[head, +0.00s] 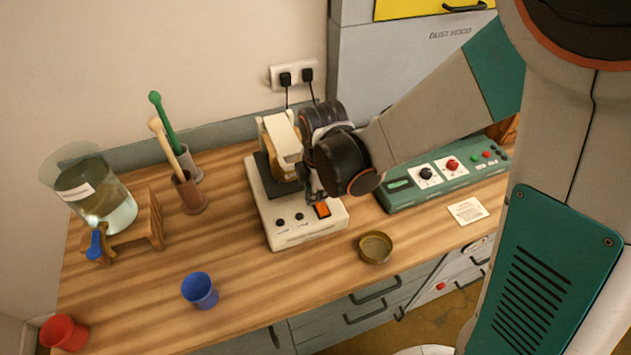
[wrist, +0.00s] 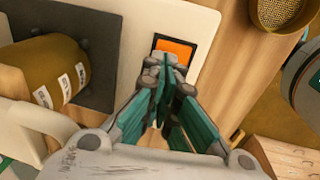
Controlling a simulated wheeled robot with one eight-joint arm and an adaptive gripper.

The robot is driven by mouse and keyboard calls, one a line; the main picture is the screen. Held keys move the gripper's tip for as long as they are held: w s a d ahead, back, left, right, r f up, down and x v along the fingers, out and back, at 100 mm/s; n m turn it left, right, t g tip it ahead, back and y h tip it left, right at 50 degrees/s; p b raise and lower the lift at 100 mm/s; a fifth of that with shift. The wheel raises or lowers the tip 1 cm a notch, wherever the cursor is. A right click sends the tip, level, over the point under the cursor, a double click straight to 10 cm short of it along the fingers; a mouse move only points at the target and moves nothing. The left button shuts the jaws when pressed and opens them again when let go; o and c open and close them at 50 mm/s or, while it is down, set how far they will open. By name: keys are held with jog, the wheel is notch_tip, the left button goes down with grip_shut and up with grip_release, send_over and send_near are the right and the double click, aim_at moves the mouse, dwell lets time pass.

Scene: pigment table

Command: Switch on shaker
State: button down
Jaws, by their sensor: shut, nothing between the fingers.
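The shaker (head: 297,229) is a white box with a dark platform, standing in the middle of the wooden bench. A brown jar lies on its platform; in the wrist view the jar (wrist: 40,75) shows at the left. The orange switch (head: 322,209) is on the shaker's front panel, at the right; it also shows in the wrist view (wrist: 176,48). My gripper (head: 314,195) is shut and empty, its fingertips just by the switch. In the wrist view the fingertips (wrist: 170,65) overlap the switch's near edge. I cannot tell whether they touch it.
A green control box (head: 445,178) stands to the right, behind my arm. A brass sieve (head: 375,247) sits at the front edge. A blue cup (head: 200,290), a red cup (head: 64,333) and a glass tank (head: 92,195) on a wooden stand are to the left. Bench between is clear.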

aim_at(322, 208)
jog(key=shift+w+f+b, duration=0.15)
jog(key=shift+f+b, duration=0.3)
jog(key=shift+f, duration=0.65)
